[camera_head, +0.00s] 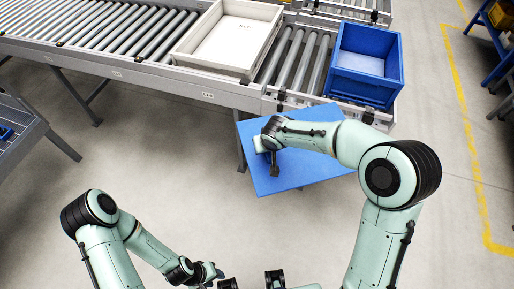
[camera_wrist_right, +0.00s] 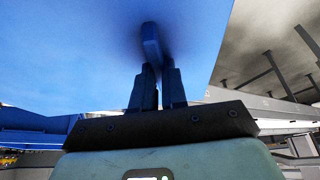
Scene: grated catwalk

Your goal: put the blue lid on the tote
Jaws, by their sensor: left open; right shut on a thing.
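The blue lid (camera_head: 312,172) is a flat panel held in front of the conveyor's near edge, below the tote in the head view. My right gripper (camera_head: 273,168) is shut on the lid's blue handle, which shows between the fingers in the right wrist view (camera_wrist_right: 152,42). The lid's broad face (camera_wrist_right: 65,50) fills much of that view. The blue tote (camera_head: 362,88) stands open on the rollers at the right, and no contents show in it. The lid is apart from the tote's opening. My left gripper (camera_head: 222,279) is open and empty low in the head view, far from the lid.
A white open tray (camera_head: 178,56) sits on the roller conveyor (camera_head: 120,55), left of the tote. A grey grated stand (camera_head: 22,140) is at the far left. Blue shelving (camera_head: 492,40) stands far right, beyond a yellow floor line (camera_head: 466,130). The floor between is clear.

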